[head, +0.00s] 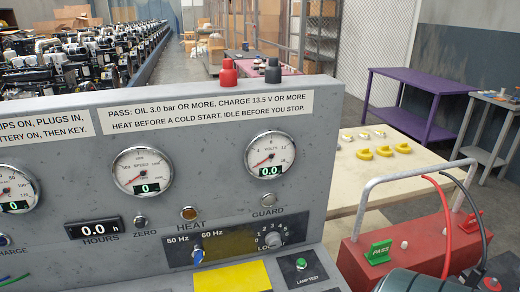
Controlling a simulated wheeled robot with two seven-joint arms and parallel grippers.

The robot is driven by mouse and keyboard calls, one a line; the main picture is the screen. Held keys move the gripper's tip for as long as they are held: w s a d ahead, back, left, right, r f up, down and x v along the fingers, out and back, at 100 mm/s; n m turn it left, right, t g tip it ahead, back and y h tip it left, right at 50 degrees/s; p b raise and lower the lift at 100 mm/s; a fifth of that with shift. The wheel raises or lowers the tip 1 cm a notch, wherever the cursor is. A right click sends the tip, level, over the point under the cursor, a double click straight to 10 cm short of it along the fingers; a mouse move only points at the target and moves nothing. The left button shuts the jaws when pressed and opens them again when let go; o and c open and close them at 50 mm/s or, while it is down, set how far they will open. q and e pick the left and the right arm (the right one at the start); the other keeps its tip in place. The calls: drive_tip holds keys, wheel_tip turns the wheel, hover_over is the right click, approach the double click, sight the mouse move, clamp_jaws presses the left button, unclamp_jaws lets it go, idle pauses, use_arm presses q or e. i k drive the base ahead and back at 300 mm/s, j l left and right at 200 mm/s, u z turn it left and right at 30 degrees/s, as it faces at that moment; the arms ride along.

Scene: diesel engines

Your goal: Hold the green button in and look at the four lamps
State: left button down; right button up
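The green button (301,263) sits on a small black plate marked LAMP TEST, low on the grey panel (330,110). Nothing touches it. The HEAT lamp (189,213) is a dull amber-brown dome and looks unlit. The GUARD lamp (268,199) is a pale grey-green dome and looks unlit. A dark blue round part (4,240) above the word CHARGE is cut by the left edge; I cannot tell whether it is a lit lamp. I cannot make out a fourth lamp. Neither of my grippers is in view.
The panel carries dials (268,155), a 50/60 Hz switch (198,256), a load knob (273,239) and a yellow plate (232,277). To the right stand a red box (350,262) with a handle and cables, a pale table (345,185) and a purple table (425,80).

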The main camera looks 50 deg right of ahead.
sight(301, 262)
drive_tip(key=k+z, duration=0.1)
drive_tip(key=z, duration=0.4)
drive_tip(key=k+l+z, duration=0.7)
drive_tip(key=k+l, duration=0.9)
